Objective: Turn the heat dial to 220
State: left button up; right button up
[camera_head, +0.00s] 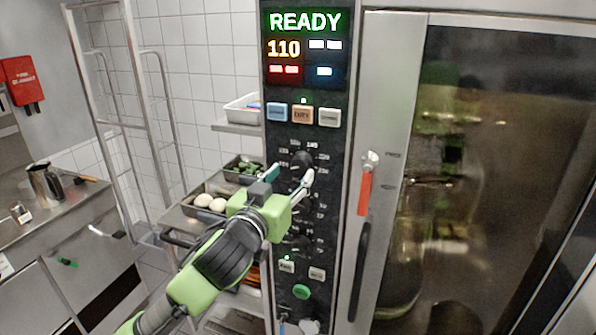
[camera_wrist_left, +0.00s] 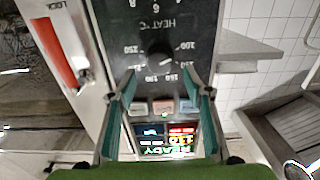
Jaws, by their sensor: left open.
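The heat dial (camera_head: 302,160) is a dark round knob on the oven's black control panel (camera_head: 335,165). It also shows in the left wrist view (camera_wrist_left: 160,57), upside down, with numbers around it and a "HEAT °C" label. My left gripper (camera_head: 291,174) is open and in front of the panel by the dial. In the wrist view its two fingers (camera_wrist_left: 161,84) stand apart, with the dial between and beyond their tips; no contact shows. The display (camera_head: 305,45) reads READY and 110. The dial's exact setting is too small to read. My right gripper is out of view.
A red-handled lever (camera_head: 365,190) and the glass oven door (camera_head: 450,170) are right of the panel. Buttons (camera_head: 303,114) sit above the dial. A shelf with trays of food (camera_head: 205,203) stands to the left, by a steel rack (camera_head: 130,110).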

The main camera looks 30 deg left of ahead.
aim_at(298, 165)
pick_arm(q)
jog(key=shift+p+x, duration=0.65)
jog(key=shift+x, duration=2)
jog(key=c, duration=1.1)
